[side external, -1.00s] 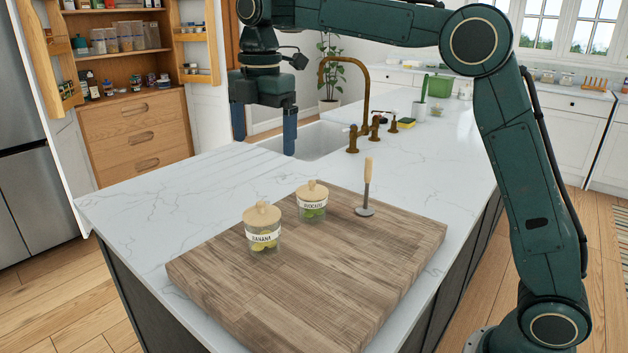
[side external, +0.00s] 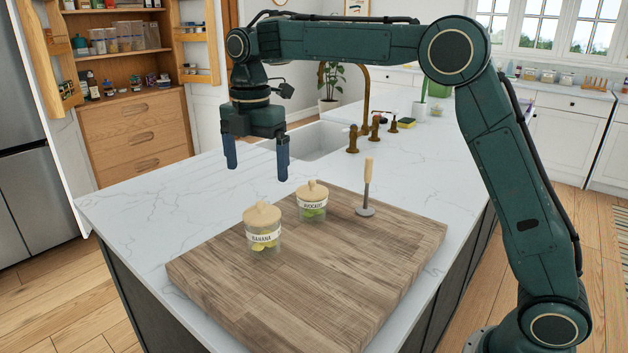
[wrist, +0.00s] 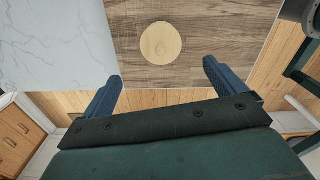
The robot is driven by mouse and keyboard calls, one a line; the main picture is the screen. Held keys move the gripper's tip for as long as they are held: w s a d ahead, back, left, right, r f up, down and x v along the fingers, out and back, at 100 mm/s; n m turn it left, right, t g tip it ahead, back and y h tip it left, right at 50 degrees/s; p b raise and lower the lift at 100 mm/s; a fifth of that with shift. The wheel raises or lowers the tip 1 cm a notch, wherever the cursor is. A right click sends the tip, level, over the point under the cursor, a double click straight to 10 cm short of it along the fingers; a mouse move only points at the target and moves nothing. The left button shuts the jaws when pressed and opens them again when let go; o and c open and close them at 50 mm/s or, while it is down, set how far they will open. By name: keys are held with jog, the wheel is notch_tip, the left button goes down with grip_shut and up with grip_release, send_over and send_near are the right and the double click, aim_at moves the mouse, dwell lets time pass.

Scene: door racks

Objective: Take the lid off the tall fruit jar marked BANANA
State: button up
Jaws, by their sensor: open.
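The BANANA jar (side external: 265,241) is a clear jar with a white label and yellow pieces inside. It stands upright on the wooden board, with its knobbed pale wooden lid (side external: 262,215) on top. My gripper (side external: 257,172) is open and empty, pointing down. In the side view it hangs above the height of the lid, apart from it. The wrist view shows a round wooden lid (wrist: 161,43) beyond the open fingertips (wrist: 162,74); no label shows there, so I cannot tell which jar it is on.
A lidded AVOCADO jar (side external: 312,207) stands behind and right of the BANANA jar. A wooden-handled tool (side external: 367,187) stands upright farther right. The board (side external: 320,290) is clear in front. A sink (side external: 315,141) and brass faucet (side external: 366,100) lie behind on the marble counter.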

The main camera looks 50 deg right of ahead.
aim_at(261, 202)
jog(key=shift+f, duration=2.05)
jog(key=shift+f, duration=0.1)
jog(key=shift+s+d+f, duration=0.1)
jog(key=shift+d+f, duration=0.05)
jog(key=shift+f, duration=2.35)
jog(key=c, duration=1.1)
